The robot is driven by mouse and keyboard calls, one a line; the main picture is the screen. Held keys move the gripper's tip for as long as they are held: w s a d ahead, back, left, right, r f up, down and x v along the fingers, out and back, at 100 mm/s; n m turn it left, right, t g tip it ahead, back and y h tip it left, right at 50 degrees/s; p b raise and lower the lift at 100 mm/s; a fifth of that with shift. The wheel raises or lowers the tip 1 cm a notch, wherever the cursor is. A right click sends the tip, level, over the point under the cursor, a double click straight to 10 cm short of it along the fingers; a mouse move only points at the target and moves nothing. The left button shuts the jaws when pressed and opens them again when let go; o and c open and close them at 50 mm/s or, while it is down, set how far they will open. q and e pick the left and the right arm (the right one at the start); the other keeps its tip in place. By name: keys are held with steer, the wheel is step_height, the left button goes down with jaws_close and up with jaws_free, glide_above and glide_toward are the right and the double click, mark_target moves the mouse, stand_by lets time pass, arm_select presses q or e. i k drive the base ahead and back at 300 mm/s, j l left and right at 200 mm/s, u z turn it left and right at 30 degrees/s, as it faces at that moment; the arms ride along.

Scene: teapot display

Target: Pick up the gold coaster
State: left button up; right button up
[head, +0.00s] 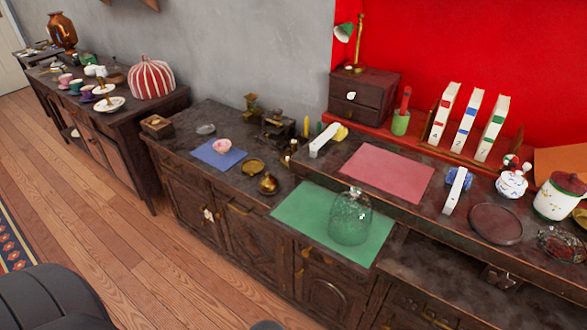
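The gold coaster (253,167) looks like a small round brass-coloured disc. It lies flat on the dark wooden cabinet top (190,130), just right of the blue mat (218,154). A small brass pot (268,184) stands close to its lower right. Nothing is seen lying on the coaster. Neither of my grippers shows in the head view.
A pink bowl (222,146) is on the blue mat. A glass dome (350,217) stands on the green mat (300,213). Dark metal items (278,127) stand behind the coaster. A raised shelf with a pink mat (387,172) is at right. Wooden floor (150,240) is free in front.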

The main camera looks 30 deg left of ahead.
mark_target(252, 167)
steer(key=j+z, duration=0.1)
steer(key=z, duration=0.35)
steer(key=j+z, duration=0.1)
steer(key=z, duration=0.35)
steer(key=j+z, duration=0.1)
steer(key=z, duration=0.85)
steer(key=k+j, duration=0.7)
steer(key=j, duration=0.15)
steer(key=k+j+z, duration=0.1)
steer(key=k+j, duration=0.6)
steer(key=j, duration=0.15)
